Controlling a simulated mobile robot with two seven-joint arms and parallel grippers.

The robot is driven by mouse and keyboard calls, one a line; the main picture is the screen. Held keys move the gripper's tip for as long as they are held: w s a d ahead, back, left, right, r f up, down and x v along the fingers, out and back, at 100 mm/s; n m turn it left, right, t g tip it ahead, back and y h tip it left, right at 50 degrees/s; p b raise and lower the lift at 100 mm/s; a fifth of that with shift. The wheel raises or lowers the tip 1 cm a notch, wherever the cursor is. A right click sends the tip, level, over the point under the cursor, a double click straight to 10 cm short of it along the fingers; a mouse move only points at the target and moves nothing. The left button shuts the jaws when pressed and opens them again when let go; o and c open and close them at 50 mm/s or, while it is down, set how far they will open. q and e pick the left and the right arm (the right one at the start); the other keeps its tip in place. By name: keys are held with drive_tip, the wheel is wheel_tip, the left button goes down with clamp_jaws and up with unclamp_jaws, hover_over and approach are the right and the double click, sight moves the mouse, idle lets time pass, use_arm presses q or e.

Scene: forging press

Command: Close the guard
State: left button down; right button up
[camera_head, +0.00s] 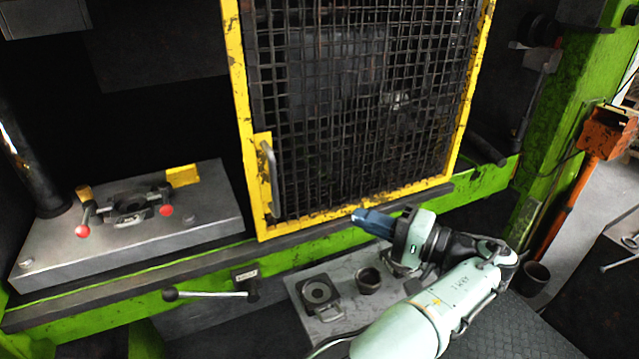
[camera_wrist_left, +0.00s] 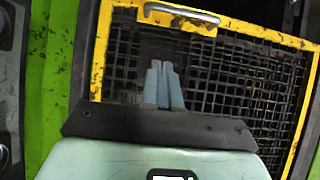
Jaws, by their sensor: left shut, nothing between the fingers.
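The guard (camera_head: 350,110) is a dark wire mesh panel in a yellow frame. In the head view it stands across the middle and right of the press opening, and the left part of the opening is uncovered. Its grey bar handle (camera_head: 269,178) is upright on the lower left of the frame. My left gripper (camera_head: 358,215) is shut and empty, in front of the guard's lower edge and to the right of the handle. In the left wrist view the shut fingers (camera_wrist_left: 164,84) show against the mesh, with the handle (camera_wrist_left: 182,14) at the top. My right gripper is not in view.
A steel bed plate (camera_head: 215,208) with a die and red-knobbed handles (camera_head: 125,208) lies in the uncovered left part. A lever (camera_head: 210,294) sticks out at the front. A plate with metal parts (camera_head: 320,292) lies below my arm. A green post (camera_head: 575,100) stands right.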

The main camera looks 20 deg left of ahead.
use_arm(q)
drive_tip(key=s+a, duration=0.1)
drive_tip(key=a, duration=1.2)
drive_tip(key=shift+s+b, duration=0.4)
drive_tip(key=shift+b, duration=0.05)
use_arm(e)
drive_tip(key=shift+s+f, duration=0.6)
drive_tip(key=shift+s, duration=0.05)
use_arm(q)
drive_tip(key=shift+r, duration=0.1)
drive_tip(key=shift+a, duration=0.1)
